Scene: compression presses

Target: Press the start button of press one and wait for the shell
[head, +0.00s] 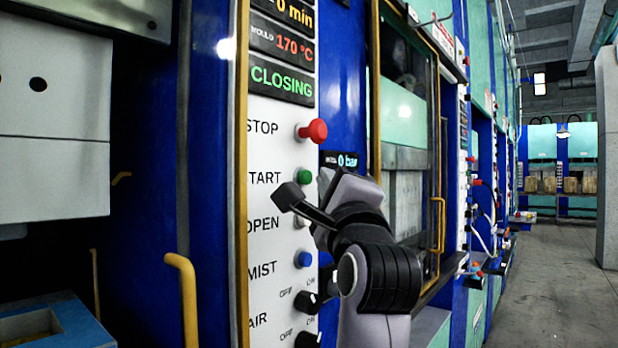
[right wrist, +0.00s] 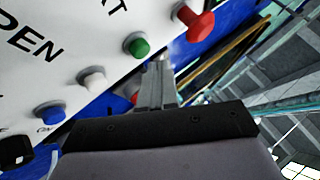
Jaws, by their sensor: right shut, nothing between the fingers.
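The press's white control panel (head: 275,190) carries a green start button (head: 304,177), with the red stop button (head: 313,130) above it. The display (head: 281,81) over the buttons reads "CLOSING". My right gripper (head: 284,196) is shut and empty, just below the green button in the head view. In the right wrist view its closed fingers (right wrist: 158,75) point toward the panel beside the green button (right wrist: 137,45); I cannot tell whether they touch anything. The white open button is mostly hidden behind the gripper in the head view. No shell can be made out. My left gripper is not in view.
A blue mist button (head: 303,259) and black knobs (head: 307,301) sit lower on the panel. A framed press door (head: 433,160) with a yellow handle is right of my arm. A yellow bar (head: 188,300) stands left of the panel. The aisle floor (head: 555,290) is clear.

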